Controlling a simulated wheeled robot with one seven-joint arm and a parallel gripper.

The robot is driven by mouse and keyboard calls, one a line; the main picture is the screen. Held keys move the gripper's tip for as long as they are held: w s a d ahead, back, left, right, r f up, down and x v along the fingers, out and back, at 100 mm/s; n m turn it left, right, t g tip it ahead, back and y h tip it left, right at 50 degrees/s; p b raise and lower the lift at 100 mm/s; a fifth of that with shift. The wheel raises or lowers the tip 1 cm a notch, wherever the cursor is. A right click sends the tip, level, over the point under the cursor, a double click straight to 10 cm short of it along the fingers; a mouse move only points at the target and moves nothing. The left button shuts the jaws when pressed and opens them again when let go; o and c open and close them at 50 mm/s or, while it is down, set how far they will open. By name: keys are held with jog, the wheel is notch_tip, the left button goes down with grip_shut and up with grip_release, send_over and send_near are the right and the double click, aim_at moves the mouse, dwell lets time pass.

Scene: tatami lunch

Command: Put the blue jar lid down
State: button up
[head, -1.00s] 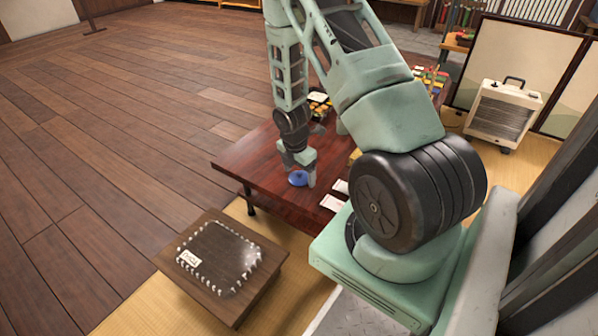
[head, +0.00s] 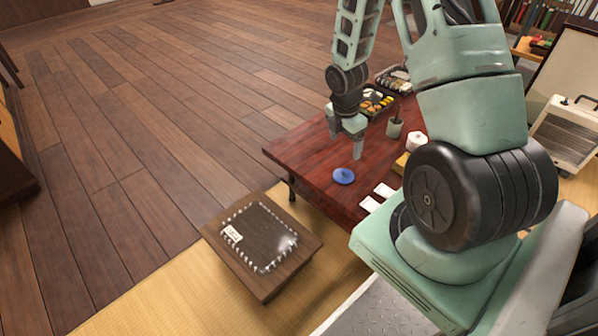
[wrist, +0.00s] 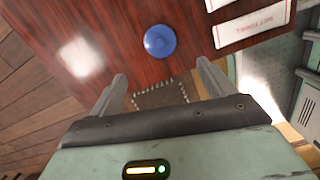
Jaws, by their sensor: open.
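The blue jar lid (head: 343,176) lies flat on the dark red table (head: 306,160), near its front left part. In the wrist view the lid (wrist: 160,41) shows as a round blue disc on the table, beyond my fingertips. My gripper (head: 345,147) is open and empty above the table, behind the lid in the head view and apart from it. In the wrist view its two fingers (wrist: 161,78) stand wide apart with nothing between them touching.
White labelled packets (head: 377,197) lie right of the lid. A white container (head: 416,141), a grey-green cup (head: 394,128) and food trays (head: 375,101) stand further back. A small low table (head: 290,262) with a dark mat stands in front. Table around the lid is clear.

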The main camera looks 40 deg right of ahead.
jog(key=a+r+m, duration=0.2)
jog(key=a+r, duration=0.2)
jog(key=a, duration=0.5)
jog(key=s+a+r+m+y, duration=0.1)
jog(key=a+r, duration=0.4)
jog(key=a, duration=0.4)
jog(key=a+r+m, duration=0.2)
jog(key=a+r, duration=0.2)
jog(key=a, duration=0.4)
jog(key=s+a+r+m, duration=0.2)
jog(key=s+a+r, duration=0.1)
jog(key=s+a, duration=0.3)
jog(key=s+a+r+m+y, duration=0.1)
jog(key=s+a+r, duration=0.3)
jog(key=s, duration=0.6)
jog(key=a+m, duration=0.1)
jog(key=a, duration=0.1)
jog(key=shift+s+a, duration=0.2)
jog(key=shift+a, duration=0.2)
notch_tip(320, 180, up, 33)
jog(key=p, duration=3.3)
jog(key=shift+r, duration=0.2)
jog(key=shift+f, duration=0.1)
jog(key=shift+c, duration=0.3)
